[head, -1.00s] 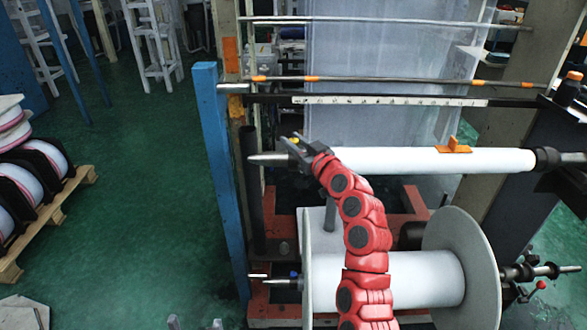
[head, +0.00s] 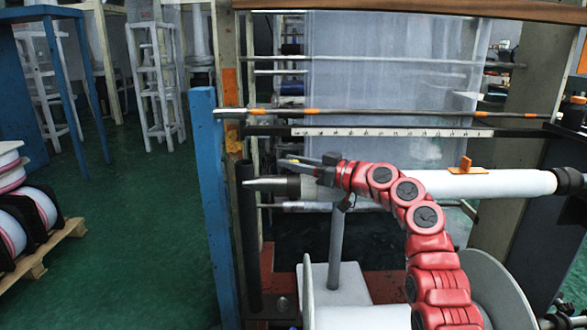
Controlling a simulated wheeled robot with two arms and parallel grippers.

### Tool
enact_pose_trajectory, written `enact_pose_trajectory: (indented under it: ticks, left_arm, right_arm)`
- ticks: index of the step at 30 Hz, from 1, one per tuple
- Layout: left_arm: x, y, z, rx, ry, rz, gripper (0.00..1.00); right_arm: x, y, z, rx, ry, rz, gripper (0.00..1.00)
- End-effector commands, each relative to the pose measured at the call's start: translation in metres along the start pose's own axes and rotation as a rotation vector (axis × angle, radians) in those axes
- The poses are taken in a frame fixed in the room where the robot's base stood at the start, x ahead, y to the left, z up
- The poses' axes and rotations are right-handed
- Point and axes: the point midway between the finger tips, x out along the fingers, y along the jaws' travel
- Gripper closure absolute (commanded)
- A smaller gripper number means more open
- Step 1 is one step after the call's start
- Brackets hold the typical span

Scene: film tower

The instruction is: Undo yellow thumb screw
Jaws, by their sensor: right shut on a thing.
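A metal shaft end (head: 262,184) with a dark collar (head: 295,187) sticks out to the left of the white roller (head: 500,184). My right gripper (head: 302,163), on the red arm, points left just above the collar. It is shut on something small. A small yellow bit showed at its fingertips a second ago, which fits the yellow thumb screw. The screw cannot be made out now, hidden by or too small at the fingers. I cannot tell whether the fingers touch the collar. My left gripper is not in view.
A blue post (head: 213,180) stands left of the shaft end. A metal bar with orange marks (head: 390,113) and a white ruler strip (head: 400,133) cross behind and above. An orange clip (head: 466,166) sits on the roller. A large spool (head: 495,285) is below.

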Motion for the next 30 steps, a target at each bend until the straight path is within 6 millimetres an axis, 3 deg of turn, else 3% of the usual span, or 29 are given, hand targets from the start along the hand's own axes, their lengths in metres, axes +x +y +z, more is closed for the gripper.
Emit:
enact_pose_trajectory:
  ticks: [20, 21, 26, 30]
  left_arm:
    - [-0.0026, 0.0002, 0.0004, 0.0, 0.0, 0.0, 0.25]
    - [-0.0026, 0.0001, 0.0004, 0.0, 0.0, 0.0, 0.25]
    - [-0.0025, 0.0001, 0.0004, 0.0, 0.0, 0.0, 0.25]
    - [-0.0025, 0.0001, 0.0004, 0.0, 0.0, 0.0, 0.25]
  right_arm:
    - [0.0013, -0.001, 0.0025, 0.003, -0.004, -0.021, 1.0]
    - [0.0013, -0.001, 0.0025, 0.003, -0.004, -0.021, 0.66]
    - [0.0011, -0.0007, 0.0019, 0.002, -0.003, -0.02, 0.37]
    - [0.0008, -0.0005, 0.0014, 0.002, -0.002, -0.019, 0.36]
